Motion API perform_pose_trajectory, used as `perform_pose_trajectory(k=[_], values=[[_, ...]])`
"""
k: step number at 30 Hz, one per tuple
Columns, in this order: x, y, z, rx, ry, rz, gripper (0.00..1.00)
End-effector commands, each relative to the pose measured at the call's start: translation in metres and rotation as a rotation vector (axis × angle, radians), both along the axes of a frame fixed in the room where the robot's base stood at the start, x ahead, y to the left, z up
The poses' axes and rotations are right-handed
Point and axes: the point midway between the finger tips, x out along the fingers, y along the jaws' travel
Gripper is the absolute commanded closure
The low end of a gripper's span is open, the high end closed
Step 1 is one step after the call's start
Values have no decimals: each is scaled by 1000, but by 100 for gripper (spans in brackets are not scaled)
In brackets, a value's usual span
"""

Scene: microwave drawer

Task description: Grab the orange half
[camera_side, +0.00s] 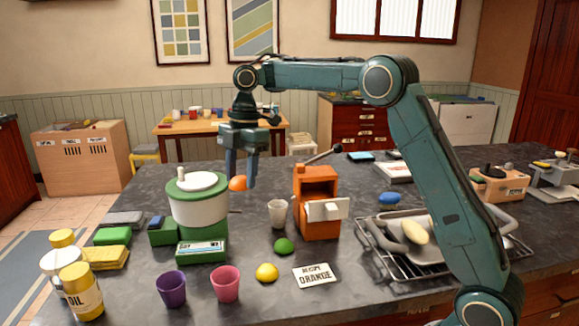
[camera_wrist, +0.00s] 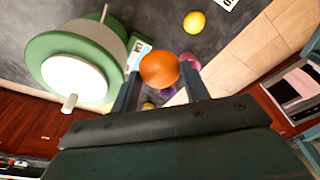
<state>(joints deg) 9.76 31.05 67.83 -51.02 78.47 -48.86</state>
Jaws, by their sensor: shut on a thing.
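The orange half (camera_side: 238,184) shows as a small orange rounded piece in the side view, between the fingers of my gripper (camera_side: 240,180). My gripper points down and is shut on it, held above the counter just right of the green and white pot-like appliance. In the wrist view the orange half (camera_wrist: 159,69) sits between the fingertips of my gripper (camera_wrist: 160,80), with its rounded skin toward the camera. Its cut face is not visible.
The green and white appliance (camera_side: 198,203) stands close at left. An orange machine (camera_side: 318,205) with a lever and a clear cup (camera_side: 277,213) stand at right. A lemon (camera_side: 267,272), a lime (camera_side: 284,246), purple and pink cups and a card (camera_side: 317,275) lie in front.

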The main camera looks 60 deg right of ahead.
Motion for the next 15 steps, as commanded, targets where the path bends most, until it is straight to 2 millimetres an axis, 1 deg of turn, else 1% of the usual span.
perform_pose_trajectory(k=[6,15], values=[[0,-2,6,-6,-1,0,77],[-1,-3,9,-9,-2,0,77]])
